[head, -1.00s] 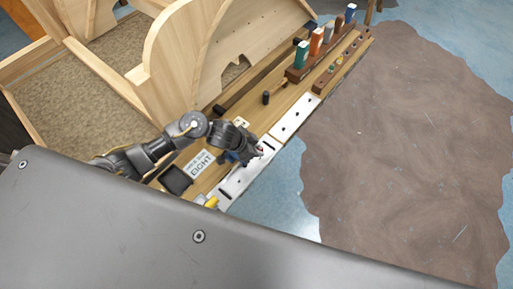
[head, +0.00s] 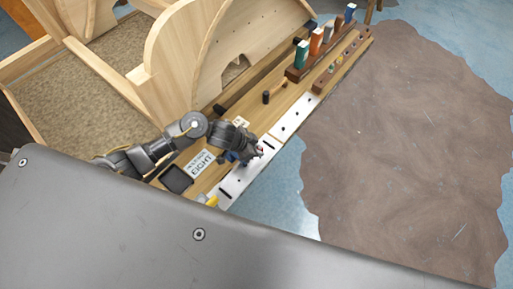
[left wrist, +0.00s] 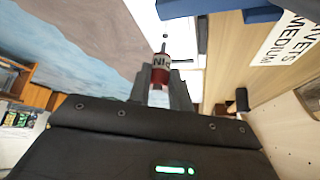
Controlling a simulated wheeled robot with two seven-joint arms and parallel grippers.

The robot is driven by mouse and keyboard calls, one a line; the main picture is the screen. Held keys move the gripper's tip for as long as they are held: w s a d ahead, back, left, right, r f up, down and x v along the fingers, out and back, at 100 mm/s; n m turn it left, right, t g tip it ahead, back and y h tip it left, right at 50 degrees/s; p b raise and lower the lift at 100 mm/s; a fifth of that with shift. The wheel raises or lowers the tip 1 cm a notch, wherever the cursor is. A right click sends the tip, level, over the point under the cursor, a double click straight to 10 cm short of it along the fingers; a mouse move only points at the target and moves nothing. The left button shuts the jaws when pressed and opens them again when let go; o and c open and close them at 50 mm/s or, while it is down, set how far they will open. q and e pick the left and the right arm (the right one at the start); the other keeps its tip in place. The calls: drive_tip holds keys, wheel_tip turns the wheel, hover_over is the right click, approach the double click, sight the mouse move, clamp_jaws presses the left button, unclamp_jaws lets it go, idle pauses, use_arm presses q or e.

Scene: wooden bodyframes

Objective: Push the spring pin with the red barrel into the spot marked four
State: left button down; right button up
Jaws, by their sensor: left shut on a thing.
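My left gripper (head: 259,153) hangs low over the white strip with holes (head: 236,181) at the bench's front edge. It is shut on the spring pin with the red barrel (left wrist: 160,74), which also shows in the left wrist view between the two fingers. The pin has a pale band with dark letters and a thin dark tip pointing away from the gripper. In the head view the gripper mostly hides the pin. I cannot tell whether its tip touches the strip. No mark four is readable. My right gripper is not in view.
A second white strip (head: 292,118) with holes continues to the right.

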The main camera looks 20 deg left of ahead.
use_arm(q)
drive_tip(key=shift+p, duration=0.35)
drive_tip(key=shift+f+b, duration=1.05)
drive_tip(key=shift+f, duration=0.65)
drive_tip(key=c, duration=1.2)
unclamp_jaws()
drive_tip(key=p+v, duration=0.2)
drive_tip(key=v, duration=0.8)
drive_tip(key=shift+s+a+r, duration=0.15)
drive_tip(key=shift+a+r, duration=0.05)
drive_tip(key=shift+r, duration=0.15)
